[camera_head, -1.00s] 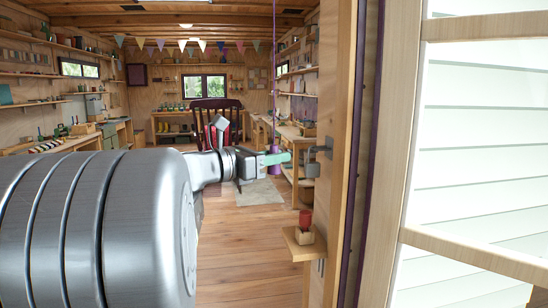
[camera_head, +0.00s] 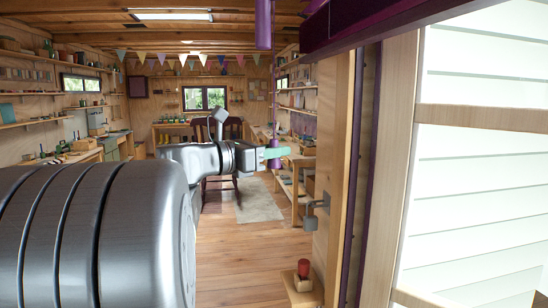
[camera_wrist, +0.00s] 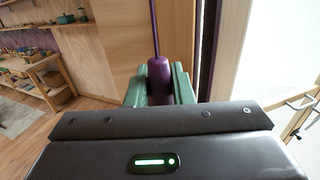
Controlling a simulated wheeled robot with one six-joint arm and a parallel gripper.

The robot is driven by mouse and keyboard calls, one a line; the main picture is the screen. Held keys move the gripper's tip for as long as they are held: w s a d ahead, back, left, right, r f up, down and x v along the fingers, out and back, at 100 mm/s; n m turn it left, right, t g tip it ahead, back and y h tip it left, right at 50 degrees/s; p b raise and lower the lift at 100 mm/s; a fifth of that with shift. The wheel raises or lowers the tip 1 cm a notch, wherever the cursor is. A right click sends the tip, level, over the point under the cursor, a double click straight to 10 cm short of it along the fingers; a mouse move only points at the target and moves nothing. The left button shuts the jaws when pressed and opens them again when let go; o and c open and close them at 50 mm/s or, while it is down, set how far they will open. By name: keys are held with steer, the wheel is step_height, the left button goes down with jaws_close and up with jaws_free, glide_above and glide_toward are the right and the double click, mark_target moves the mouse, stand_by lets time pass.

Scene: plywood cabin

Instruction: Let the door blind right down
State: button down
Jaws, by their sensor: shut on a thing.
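My gripper (camera_head: 277,153) is shut on a purple cord pull (camera_wrist: 158,75), with its green fingers (camera_wrist: 183,85) on either side of it. The pull also shows in the head view (camera_head: 275,146), and its thin purple cord (camera_wrist: 154,25) runs upward. A dark purple piece, which looks like part of the blind (camera_head: 345,22), crosses the top right of the head view above the doorway. Its upper extent is out of frame. Another purple cylinder (camera_head: 264,25) hangs at the top of the head view.
The wooden door post (camera_head: 335,170) stands right of my gripper, with a grey metal fitting (camera_head: 316,212) on it. A red button (camera_head: 303,268) sits on a small wooden ledge below.

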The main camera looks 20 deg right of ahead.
step_height(320, 180, up, 27)
steer(key=p, duration=0.7)
steer(key=shift+r, duration=0.15)
steer(key=shift+s+r, duration=0.1)
steer(key=c, duration=1.4)
jaws_free()
steer(key=shift+o, duration=0.6)
steer(key=shift+f, duration=0.2)
steer(key=s+a+b, duration=0.2)
steer(key=a, duration=1.1)
steer(key=shift+a, duration=0.4)
steer(key=shift+d, duration=0.15)
steer(key=w+d+p, duration=0.2)
steer(key=d, duration=1.1)
steer(key=shift+d, duration=0.25)
